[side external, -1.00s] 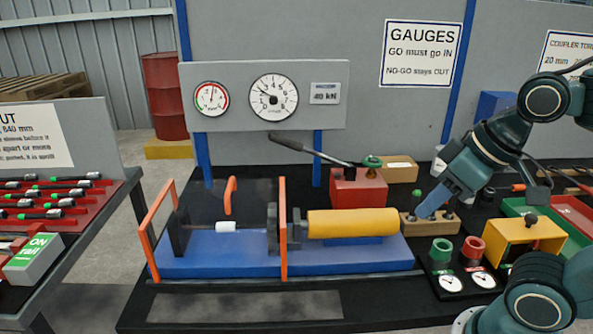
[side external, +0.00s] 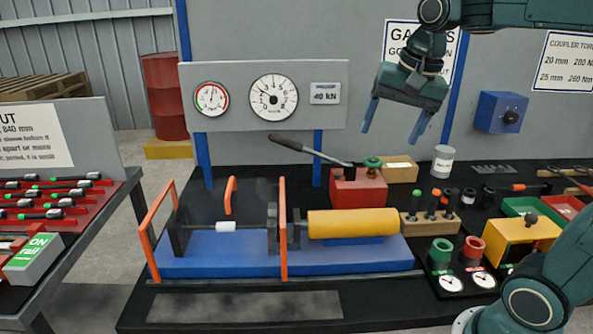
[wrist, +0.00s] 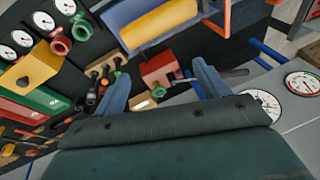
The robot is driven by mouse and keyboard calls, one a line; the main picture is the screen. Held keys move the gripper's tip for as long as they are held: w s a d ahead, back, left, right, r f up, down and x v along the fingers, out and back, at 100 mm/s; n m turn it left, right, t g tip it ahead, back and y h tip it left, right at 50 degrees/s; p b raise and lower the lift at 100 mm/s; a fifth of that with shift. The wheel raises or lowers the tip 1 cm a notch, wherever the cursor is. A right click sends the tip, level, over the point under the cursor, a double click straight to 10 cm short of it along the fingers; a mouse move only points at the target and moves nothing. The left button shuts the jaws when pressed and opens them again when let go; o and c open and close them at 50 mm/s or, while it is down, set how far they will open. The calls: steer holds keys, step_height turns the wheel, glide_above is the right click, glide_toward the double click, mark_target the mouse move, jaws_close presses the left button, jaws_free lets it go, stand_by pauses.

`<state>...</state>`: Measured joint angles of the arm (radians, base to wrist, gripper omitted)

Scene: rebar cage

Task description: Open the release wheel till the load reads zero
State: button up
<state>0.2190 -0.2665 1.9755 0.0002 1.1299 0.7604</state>
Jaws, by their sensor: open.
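The release wheel (side external: 372,162) is a small green wheel on top of the red pump box (side external: 358,188), beside the pump's black-tipped lever (side external: 310,150). In the wrist view the green wheel (wrist: 158,91) and red box (wrist: 158,68) lie between my fingers. My gripper (side external: 395,126) is open and empty, pointing down, above and slightly right of the wheel, well clear of it. The large white dial (side external: 273,97) has its needle pointing up and left, off vertical; its numbers are too small to read surely. A plate beside it (side external: 325,93) reads 40 kN.
A yellow cylinder (side external: 353,223) lies on the blue bed (side external: 220,262) with orange frames. A cardboard box (side external: 400,170) stands right behind the pump. A wooden block (side external: 430,222) with upright tools stands to its right. A smaller gauge (side external: 211,98) hangs left of the dial.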

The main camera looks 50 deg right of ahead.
steer(key=w+d+m+g, duration=0.2)
steer(key=w+d+m, duration=0.7)
steer(key=d, duration=0.1)
steer(key=m+g, duration=0.1)
steer(key=m, duration=0.8)
glide_above(373, 160)
step_height(373, 160, down, 4)
steer(key=shift+f+y, duration=0.2)
steer(key=shift+y, duration=0.2)
steer(key=shift+a+f, duration=0.1)
steer(key=shift+f, duration=0.05)
step_height(373, 160, down, 14)
steer(key=shift+r, duration=0.25)
steer(key=c, duration=1)
